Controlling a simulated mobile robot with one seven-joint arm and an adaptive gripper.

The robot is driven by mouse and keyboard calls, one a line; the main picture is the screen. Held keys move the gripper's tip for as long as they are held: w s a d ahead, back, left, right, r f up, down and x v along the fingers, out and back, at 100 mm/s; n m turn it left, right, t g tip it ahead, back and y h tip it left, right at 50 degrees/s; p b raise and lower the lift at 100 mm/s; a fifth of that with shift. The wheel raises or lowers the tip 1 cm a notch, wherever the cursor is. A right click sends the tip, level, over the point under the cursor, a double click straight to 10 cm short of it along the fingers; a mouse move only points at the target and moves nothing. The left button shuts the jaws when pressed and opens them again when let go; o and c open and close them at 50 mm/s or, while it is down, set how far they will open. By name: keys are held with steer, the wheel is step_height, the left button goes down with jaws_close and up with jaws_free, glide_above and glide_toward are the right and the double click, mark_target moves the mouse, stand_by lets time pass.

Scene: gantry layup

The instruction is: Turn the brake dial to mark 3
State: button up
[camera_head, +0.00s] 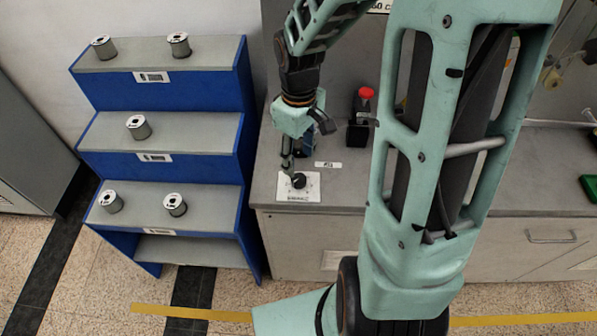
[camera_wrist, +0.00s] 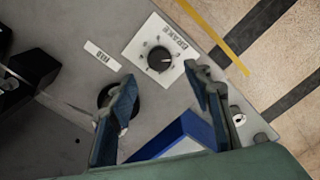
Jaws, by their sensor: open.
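The brake dial (camera_wrist: 159,60) is a round black knob on a white square plate (camera_wrist: 138,49) lettered BRAKE. It has a pale pointer line, but the mark it points at is too small to read. In the head view the dial (camera_head: 299,181) sits on its plate (camera_head: 285,190) near the counter's front left corner. My gripper (camera_wrist: 160,90) is open and empty in the wrist view. The dial shows beyond and between its fingertips, with no contact visible. In the head view my gripper (camera_head: 288,168) hangs just left of and above the dial.
A blue stepped rack (camera_head: 160,90) with several spools stands left of the counter (camera_head: 345,190). A black item with a red cap (camera_head: 365,93) stands behind the dial. A small white label (camera_wrist: 102,55) lies beside the plate. A dark round object (camera_wrist: 106,97) is partly behind a finger.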

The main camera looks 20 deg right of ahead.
mark_target(299, 178)
step_height(299, 178, down, 8)
steer(key=shift+f+b, duration=0.1)
steer(key=shift+b, duration=0.2)
steer(key=c, duration=1.1)
steer(key=shift+c, duration=0.2)
